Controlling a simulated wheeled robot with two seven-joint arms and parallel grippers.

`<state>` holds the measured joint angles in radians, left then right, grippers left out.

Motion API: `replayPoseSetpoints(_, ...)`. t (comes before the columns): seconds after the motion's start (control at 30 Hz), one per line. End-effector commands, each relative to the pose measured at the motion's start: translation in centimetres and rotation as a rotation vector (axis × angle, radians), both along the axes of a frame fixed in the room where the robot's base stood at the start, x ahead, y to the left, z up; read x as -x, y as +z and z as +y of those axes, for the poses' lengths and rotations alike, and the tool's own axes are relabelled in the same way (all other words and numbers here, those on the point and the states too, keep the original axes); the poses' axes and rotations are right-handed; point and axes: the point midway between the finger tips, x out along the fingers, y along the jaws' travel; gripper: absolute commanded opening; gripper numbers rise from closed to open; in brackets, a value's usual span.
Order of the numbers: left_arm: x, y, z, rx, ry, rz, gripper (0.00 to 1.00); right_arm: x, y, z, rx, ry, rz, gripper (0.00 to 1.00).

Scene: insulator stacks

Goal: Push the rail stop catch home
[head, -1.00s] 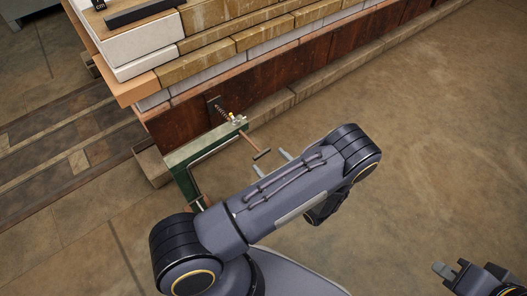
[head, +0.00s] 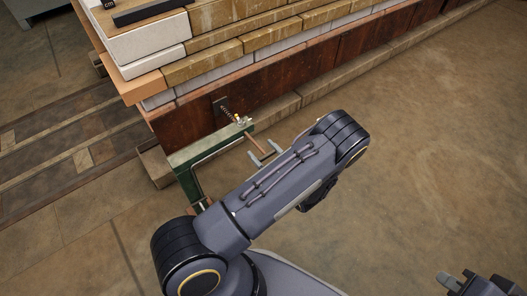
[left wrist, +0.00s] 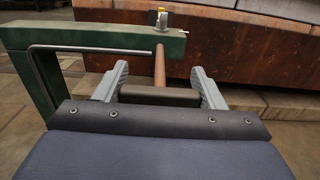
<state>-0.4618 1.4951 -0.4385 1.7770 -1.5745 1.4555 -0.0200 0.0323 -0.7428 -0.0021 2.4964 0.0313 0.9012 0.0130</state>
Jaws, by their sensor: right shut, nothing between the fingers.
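A green angled bracket (head: 187,160) stands at the near corner of the stack. A small silver and yellow fitting (head: 243,121) sits at its top end, also seen in the left wrist view (left wrist: 158,18). A brown rod (left wrist: 159,65) runs from there to a dark crossbar (left wrist: 160,96), forming a T-handle. Which part is the catch I cannot tell. My left gripper (head: 264,152) is open, its grey fingers on either side of the rod, with the crossbar between them; contact is unclear. My right gripper (head: 443,282) is shut and empty at the bottom right, far from the bracket.
The stack of pale and brown slabs (head: 220,65) with a rusty side wall (head: 320,68) fills the top. A coiled spring (head: 225,112) is on that wall near the fitting. Timber strips (head: 60,135) lie at left. The floor at right is clear.

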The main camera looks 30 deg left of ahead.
Motion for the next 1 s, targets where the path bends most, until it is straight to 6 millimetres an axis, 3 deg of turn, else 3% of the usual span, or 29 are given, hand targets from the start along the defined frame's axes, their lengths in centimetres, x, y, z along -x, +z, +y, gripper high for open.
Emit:
replayPoseSetpoints(0.03, 0.0, 0.0, 0.0, 0.000, 0.000, 0.000, 0.51, 0.0, 0.0, 0.0, 0.000, 0.000, 0.000, 0.00)
replayPoseSetpoints(0.27, 0.0, 0.0, 0.0, 0.000, 0.000, 0.000, 0.23, 0.0, 0.0, 0.0, 0.000, 0.000, 0.000, 0.00)
replayPoseSetpoints(0.37, -0.2, 0.0, 0.4, 0.000, 0.001, 0.000, 0.23, 0.0, 0.0, 0.0, 0.000, 0.000, 0.000, 0.00)
replayPoseSetpoints(0.7, -2.5, 0.0, 6.1, -0.001, 0.001, -0.001, 0.23, 0.0, -0.2, 0.0, 0.000, 0.000, 0.000, 0.00)
replayPoseSetpoints(1.0, -2.8, 0.1, 6.6, -0.001, 0.000, -0.002, 0.23, 0.0, -0.2, 0.0, 0.000, 0.000, 0.000, 0.00)
